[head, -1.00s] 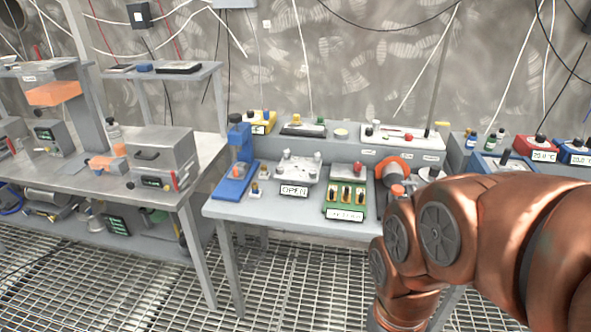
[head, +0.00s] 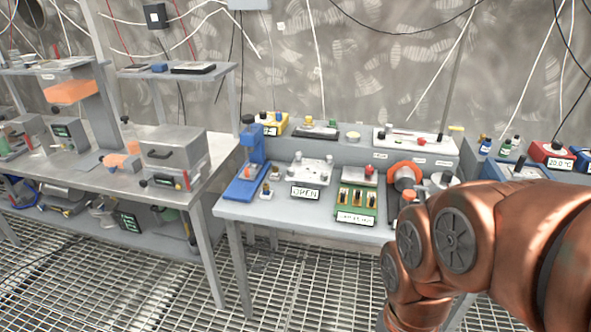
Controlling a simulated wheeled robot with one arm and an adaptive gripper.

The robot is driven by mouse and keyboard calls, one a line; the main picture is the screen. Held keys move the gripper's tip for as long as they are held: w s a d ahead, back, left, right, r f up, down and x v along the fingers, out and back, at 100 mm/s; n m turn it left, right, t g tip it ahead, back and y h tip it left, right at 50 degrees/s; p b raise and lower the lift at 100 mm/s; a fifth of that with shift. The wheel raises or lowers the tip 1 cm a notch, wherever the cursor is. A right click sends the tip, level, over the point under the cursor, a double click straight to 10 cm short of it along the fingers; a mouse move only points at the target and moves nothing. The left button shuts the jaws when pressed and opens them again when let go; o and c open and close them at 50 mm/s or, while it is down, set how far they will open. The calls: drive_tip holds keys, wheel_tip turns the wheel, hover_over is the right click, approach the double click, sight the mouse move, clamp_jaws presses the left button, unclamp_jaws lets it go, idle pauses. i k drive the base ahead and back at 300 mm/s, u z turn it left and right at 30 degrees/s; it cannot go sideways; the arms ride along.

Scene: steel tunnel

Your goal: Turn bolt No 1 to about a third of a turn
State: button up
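A light metal plate (head: 309,168) with several silver knobs or bolt heads lies on the middle bench, behind a sign reading OPEN (head: 306,192). To its right is a green board (head: 357,203) with several brass-coloured pieces, a red-topped part (head: 369,174) behind it and a label in front that is too small to read. I cannot make out a mark for bolt No 1 on any of these. My copper arm covers the bench's right part. My gripper does not show.
A blue press-like stand (head: 247,172) is at the bench's left end. An orange ring on a grey body (head: 405,172) is beside my arm. A second bench (head: 186,195) with a grey box (head: 175,158) stands at left. The grated floor (head: 110,270) in front is clear.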

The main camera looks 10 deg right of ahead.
sight(291, 172)
drive_tip(key=u, duration=0.6)
drive_tip(key=i, duration=1.1)
drive_tip(key=u, duration=0.1)
